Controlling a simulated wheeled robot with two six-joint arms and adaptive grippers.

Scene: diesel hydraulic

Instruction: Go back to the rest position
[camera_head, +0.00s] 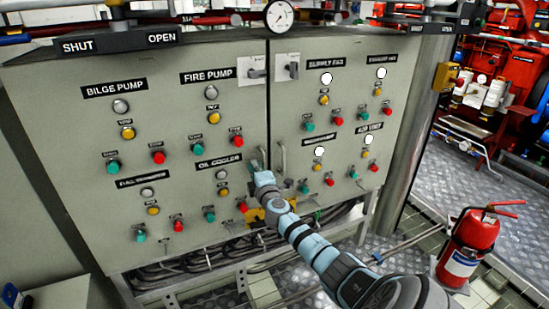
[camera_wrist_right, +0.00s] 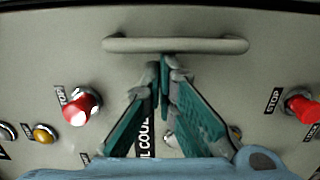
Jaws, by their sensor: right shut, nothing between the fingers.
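My right gripper (camera_head: 257,166) is in front of the grey control cabinet (camera_head: 230,105), near the middle seam between its two doors. In the right wrist view my right gripper (camera_wrist_right: 164,66) has its teal fingers brought together at the tips, with nothing between them. The tips are just beside a horizontal grey bar handle (camera_wrist_right: 175,45) on the panel; I cannot tell whether they touch it. My right arm reaches in from the lower right. My left gripper is not in view.
Red stop buttons (camera_wrist_right: 81,108) and (camera_wrist_right: 301,106) flank the fingers. A second door handle (camera_head: 282,157) is right of the seam. A red fire extinguisher (camera_head: 470,238) stands on the floor at right. Pipes and cables run below the cabinet.

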